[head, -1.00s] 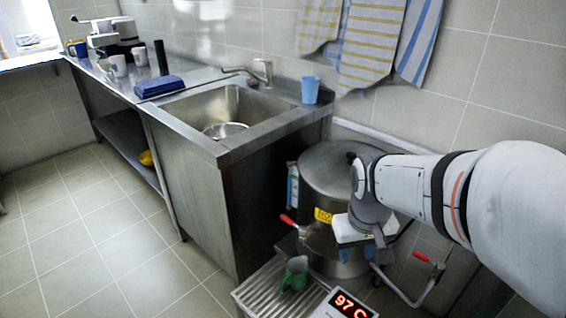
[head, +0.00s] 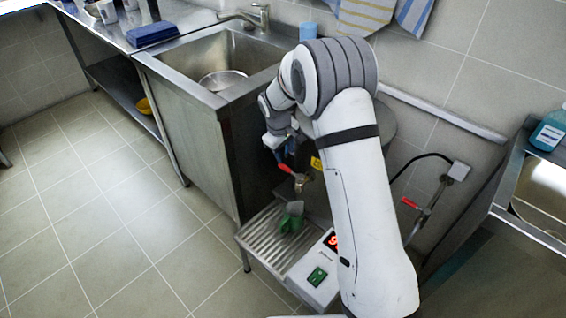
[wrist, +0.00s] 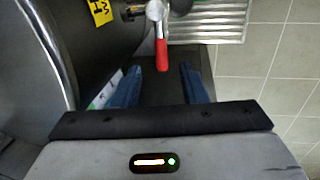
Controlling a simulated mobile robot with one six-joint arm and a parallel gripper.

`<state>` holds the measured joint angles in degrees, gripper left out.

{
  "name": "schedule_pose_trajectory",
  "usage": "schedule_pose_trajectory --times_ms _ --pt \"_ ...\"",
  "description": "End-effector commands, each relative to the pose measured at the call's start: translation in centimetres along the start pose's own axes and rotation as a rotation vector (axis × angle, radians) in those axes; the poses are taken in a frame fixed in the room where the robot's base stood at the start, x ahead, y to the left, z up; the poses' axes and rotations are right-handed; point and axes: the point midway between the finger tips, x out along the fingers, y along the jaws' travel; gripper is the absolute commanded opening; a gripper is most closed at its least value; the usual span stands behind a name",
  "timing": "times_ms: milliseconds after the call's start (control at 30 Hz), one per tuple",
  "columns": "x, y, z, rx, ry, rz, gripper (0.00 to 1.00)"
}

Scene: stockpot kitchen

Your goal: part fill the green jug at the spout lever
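The green jug (head: 291,217) stands upright on the ribbed drip tray (head: 262,241), below the spout (head: 301,182) of the steel stockpot (head: 318,200). My arm hides much of the pot. The red spout lever (head: 286,169) points up and left from the spout. My gripper (head: 281,151) is close to the lever's end. In the wrist view, its two blue fingers (wrist: 161,88) are apart with nothing between them. The red lever (wrist: 162,54) lies just beyond the fingertips, in line with the gap. The jug's fill level cannot be seen.
A control box (head: 316,278) with a green switch and a partly hidden red display is right of the tray. The sink counter (head: 187,85) is close on the left. A second red-handled valve (head: 411,203) is on the right. Floor at left is clear.

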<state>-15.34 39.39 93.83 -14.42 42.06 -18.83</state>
Motion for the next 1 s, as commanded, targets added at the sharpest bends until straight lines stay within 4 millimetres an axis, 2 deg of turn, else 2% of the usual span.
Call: schedule_pose_trajectory --times_ms 167,600,767,1000 --pt "1.5 -0.1 -0.7 -0.018 -0.001 0.002 0.38" --pt "7.8 0.0 -0.6 -0.015 -0.002 0.002 0.38" --pt "8.5 0.0 -0.6 -0.014 0.000 0.002 0.38" --pt "8.5 0.1 -0.6 -0.014 0.000 0.002 0.38"
